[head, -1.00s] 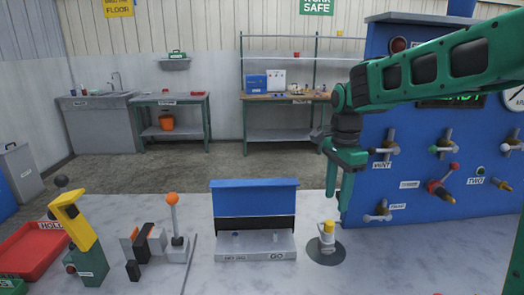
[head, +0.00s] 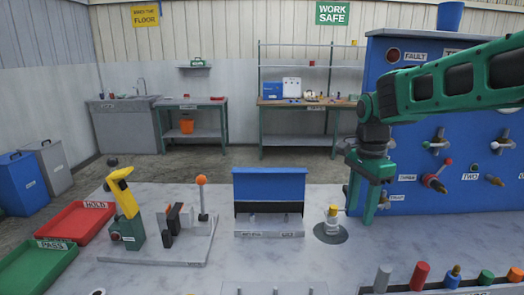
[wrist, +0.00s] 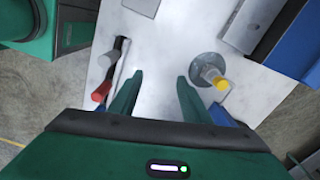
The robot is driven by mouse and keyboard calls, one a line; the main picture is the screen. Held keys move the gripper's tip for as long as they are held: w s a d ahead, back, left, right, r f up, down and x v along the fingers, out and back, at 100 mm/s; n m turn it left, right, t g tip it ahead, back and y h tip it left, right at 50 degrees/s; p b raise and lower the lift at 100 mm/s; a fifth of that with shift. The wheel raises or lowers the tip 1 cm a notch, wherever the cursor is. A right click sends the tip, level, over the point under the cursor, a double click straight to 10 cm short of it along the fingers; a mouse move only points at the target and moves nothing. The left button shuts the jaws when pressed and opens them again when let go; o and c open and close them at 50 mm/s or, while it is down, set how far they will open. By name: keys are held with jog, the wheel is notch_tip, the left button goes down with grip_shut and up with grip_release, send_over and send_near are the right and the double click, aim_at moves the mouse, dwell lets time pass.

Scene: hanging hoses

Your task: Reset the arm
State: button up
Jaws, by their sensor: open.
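My arm (head: 450,82) is green and black and reaches in from the right in the head view. My gripper (head: 362,208) points down over the right part of the light table, beside the blue panel. In the wrist view my gripper (wrist: 155,85) has its two green fingers apart with only bare table between them. A yellow-topped fitting (head: 333,213) on a dark round base stands just left of the gripper in the head view. It also shows right of the fingers in the wrist view (wrist: 213,77). I cannot tell whether a finger touches it.
A blue panel (head: 470,195) with valves and hoses stands at the right. A blue-backed fixture (head: 270,186) is mid-table, and a yellow-handled clamp stand (head: 128,212) is left. Red (head: 48,226) and green (head: 18,277) trays lie far left. Several coloured pegs (head: 420,275) line the front.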

jog(key=s+d+f+n, duration=0.2)
jog(key=s+d, duration=0.3)
jog(key=s, duration=0.4)
jog(key=s+d+f+n, duration=0.2)
jog(key=s+d+n, duration=0.2)
jog(key=s, duration=0.6)
jog(key=s+d+f+n, duration=0.2)
jog(key=s+d, duration=0.4)
jog(key=s, duration=0.4)
jog(key=shift+d+f+n, duration=0.2)
jog(key=shift+d+n, duration=0.2)
